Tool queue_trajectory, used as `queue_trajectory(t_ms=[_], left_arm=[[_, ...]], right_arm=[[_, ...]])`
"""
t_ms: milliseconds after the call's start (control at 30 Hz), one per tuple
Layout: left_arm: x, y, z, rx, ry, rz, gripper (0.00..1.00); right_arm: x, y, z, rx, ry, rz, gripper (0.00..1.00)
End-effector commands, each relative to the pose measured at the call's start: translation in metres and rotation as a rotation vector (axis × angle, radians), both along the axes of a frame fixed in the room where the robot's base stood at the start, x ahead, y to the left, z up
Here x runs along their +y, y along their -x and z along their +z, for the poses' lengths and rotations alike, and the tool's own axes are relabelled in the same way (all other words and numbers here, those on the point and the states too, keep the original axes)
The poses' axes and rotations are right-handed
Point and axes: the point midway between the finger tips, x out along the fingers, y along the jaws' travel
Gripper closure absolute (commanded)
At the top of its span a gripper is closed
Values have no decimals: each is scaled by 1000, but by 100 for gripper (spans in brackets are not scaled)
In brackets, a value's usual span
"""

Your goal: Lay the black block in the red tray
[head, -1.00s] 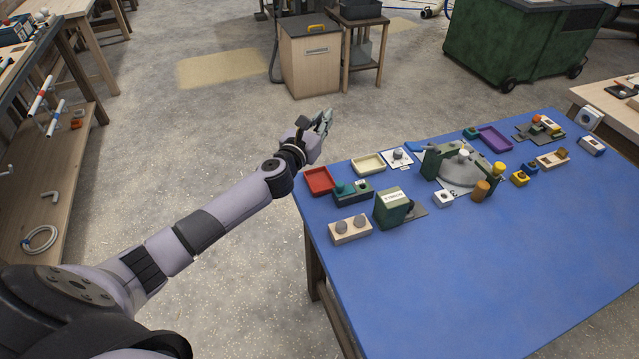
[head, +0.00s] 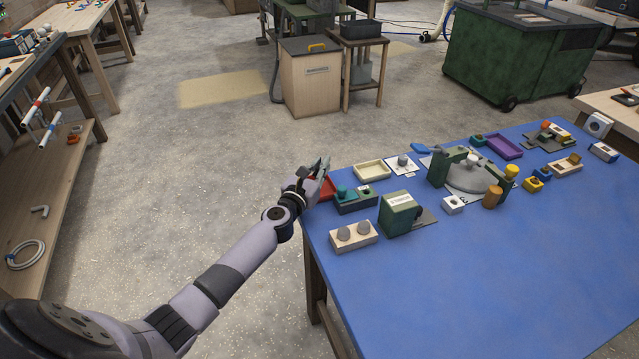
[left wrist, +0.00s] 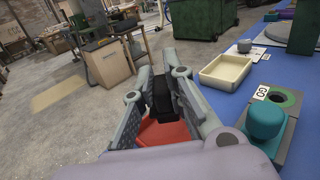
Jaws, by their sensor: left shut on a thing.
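The black block (left wrist: 162,98) is between the fingers of my left gripper (head: 318,172), which is shut on it. In the left wrist view, the fingers stand on both sides of the block. My right gripper is in neither view.
A wooden block with two grey discs (head: 353,236) and a green box (head: 400,214) are nearer. The table's front right (head: 480,290) is clear.

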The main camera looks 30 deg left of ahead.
Motion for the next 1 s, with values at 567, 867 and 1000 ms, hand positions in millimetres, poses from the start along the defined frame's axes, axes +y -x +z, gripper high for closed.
queue_trajectory(t_ms=[567,867,1000], left_arm=[[0,0,-40,1,1,1,100],[0,0,-43,2,0,1,77],[0,0,-42,1,0,1,68]], right_arm=[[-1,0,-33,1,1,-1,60],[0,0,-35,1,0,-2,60],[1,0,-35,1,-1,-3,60]])
